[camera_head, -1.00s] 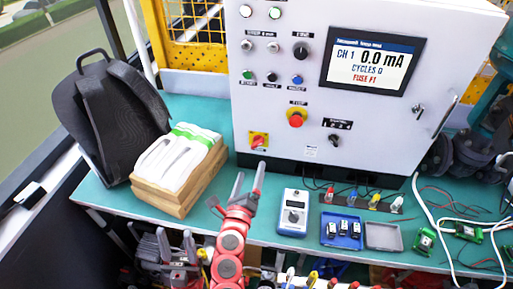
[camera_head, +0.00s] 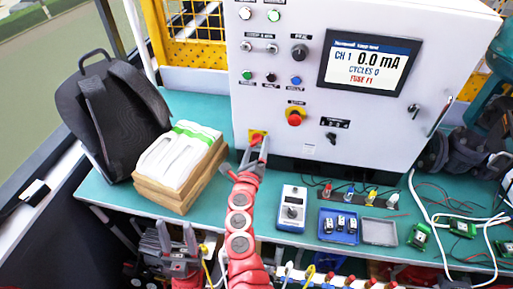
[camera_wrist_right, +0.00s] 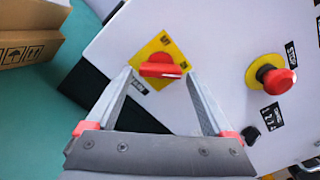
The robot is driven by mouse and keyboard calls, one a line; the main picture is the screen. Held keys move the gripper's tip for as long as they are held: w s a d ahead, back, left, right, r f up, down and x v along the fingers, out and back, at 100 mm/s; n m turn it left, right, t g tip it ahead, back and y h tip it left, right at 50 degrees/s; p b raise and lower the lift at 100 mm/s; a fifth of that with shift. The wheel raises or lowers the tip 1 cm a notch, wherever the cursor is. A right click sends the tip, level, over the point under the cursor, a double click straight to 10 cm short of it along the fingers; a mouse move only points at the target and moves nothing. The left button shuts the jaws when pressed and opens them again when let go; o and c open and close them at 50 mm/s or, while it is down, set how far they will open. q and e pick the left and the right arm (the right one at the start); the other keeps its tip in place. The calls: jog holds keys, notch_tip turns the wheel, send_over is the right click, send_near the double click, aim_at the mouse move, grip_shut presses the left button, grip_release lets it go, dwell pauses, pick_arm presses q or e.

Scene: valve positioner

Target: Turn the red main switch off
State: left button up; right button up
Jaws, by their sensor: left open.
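The red main switch (camera_head: 257,134) on its yellow plate is at the lower left of the grey cabinet front. In the right wrist view the red knob (camera_wrist_right: 160,67) lies with its handle roughly across the picture. My right gripper (camera_head: 255,152) is open right in front of it. In the wrist view its fingertips (camera_wrist_right: 159,75) stand on either side of the knob, with gaps that look small; I see no clear contact. My left gripper (camera_head: 177,232) is open and empty, low in front of the bench edge.
The red emergency stop button (camera_head: 295,117) sits right of the switch. A cardboard box (camera_head: 180,178) with white gloves and a black backpack (camera_head: 112,115) stand at left. A grey meter (camera_head: 292,208) and blue tray (camera_head: 338,227) lie on the teal bench.

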jog(key=c, duration=1.2)
jog(key=shift+o, duration=0.2)
jog(key=shift+n, duration=0.3)
jog(key=n+p, duration=0.1)
jog(key=n, duration=0.1)
jog(key=n+p, duration=0.1)
jog(key=n, duration=0.2)
jog(key=n+p, duration=0.1)
jog(key=n, duration=0.1)
jog(key=shift+d+r, duration=0.1)
jog(key=shift+r, duration=0.25)
jog(key=n+p, duration=0.4)
jog(key=n, duration=0.2)
jog(key=shift+r+n, duration=0.15)
jog(key=shift+n, duration=0.15)
jog(key=n+p, duration=0.2)
jog(key=shift+n, duration=0.3)
jog(key=shift+n+p, duration=0.35)
jog(key=shift+n, duration=0.15)
